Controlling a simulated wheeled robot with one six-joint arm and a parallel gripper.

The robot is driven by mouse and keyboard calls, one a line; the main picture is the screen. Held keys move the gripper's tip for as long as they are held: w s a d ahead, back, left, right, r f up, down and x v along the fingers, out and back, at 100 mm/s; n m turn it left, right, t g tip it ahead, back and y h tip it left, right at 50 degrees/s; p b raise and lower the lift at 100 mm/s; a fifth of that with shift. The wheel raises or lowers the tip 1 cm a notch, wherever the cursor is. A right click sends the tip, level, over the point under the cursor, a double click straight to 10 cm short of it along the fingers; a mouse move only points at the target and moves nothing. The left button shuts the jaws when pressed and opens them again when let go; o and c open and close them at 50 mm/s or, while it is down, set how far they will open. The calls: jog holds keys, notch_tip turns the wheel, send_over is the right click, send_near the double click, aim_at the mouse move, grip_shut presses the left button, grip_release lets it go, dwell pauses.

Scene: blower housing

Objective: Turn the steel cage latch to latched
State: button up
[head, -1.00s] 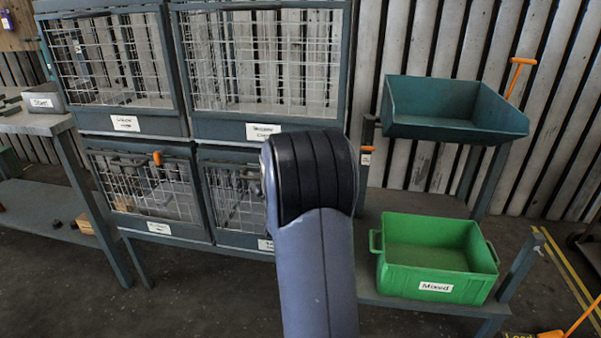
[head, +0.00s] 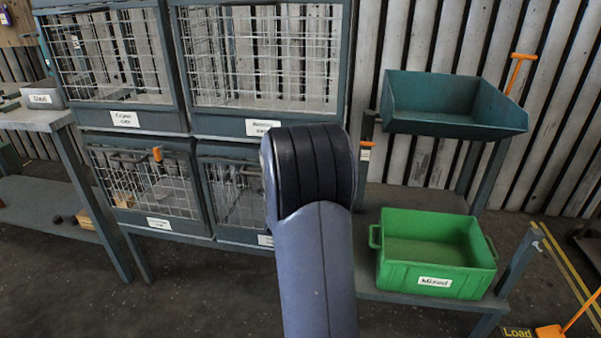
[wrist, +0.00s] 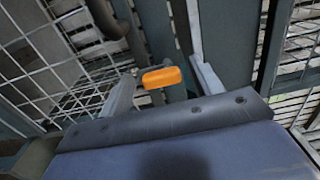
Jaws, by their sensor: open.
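An orange latch handle (wrist: 162,77) shows in the middle of the wrist view, in front of dark cage framing. In the head view, an orange latch (head: 157,154) sits at the top of the lower-left wire cage (head: 150,190); that cage's label is too small to read. My gripper (wrist: 165,84) shows in the wrist view as two pale fingers, open, on either side of the orange handle in the picture. Whether either finger touches it, I cannot tell. In the head view my arm hides the gripper and part of the lower-right cage.
More wire cages (head: 262,60) stand above. A green bin (head: 437,257) labelled Mixed sits on a low shelf at right, below a teal tray (head: 450,105). A bench with a grey bin (head: 43,96) is at left. Open floor lies in front.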

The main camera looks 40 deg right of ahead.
jog(key=p+v, duration=0.1)
jog(key=v, duration=0.9)
jog(key=shift+s+a, duration=0.25)
jog(key=shift+s, duration=0.05)
jog(key=b+x, duration=0.1)
jog(key=x, duration=0.9)
jog(key=shift+w+d, duration=0.25)
jog(key=shift+w, duration=0.05)
jog(key=shift+r, duration=0.1)
